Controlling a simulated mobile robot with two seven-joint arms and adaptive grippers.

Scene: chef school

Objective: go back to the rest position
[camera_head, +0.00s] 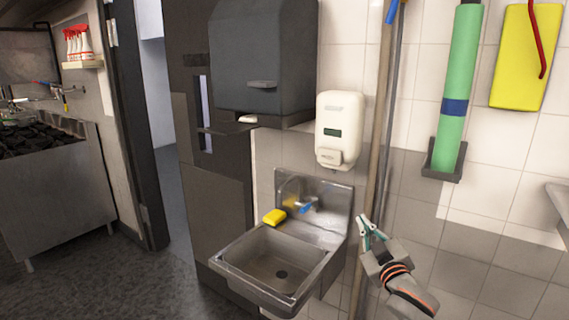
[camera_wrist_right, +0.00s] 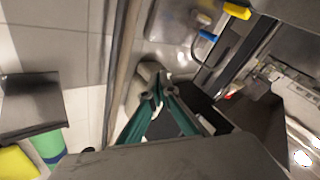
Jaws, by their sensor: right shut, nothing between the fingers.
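My right gripper (camera_head: 370,229) is raised in front of the tiled wall, just right of the steel hand sink (camera_head: 268,262) in the head view. Its teal fingers are shut with nothing between them. The fingers also show in the right wrist view (camera_wrist_right: 158,100), with the tips close together. They stand in front of the wooden pole's lower part in the head view; whether they touch it I cannot tell. My left gripper is in neither view.
A yellow sponge (camera_head: 274,217) lies on the sink's back rim. Above are a white soap dispenser (camera_head: 339,129) and a dark towel dispenser (camera_head: 264,60). Dark floor (camera_head: 110,290) is clear at the left.

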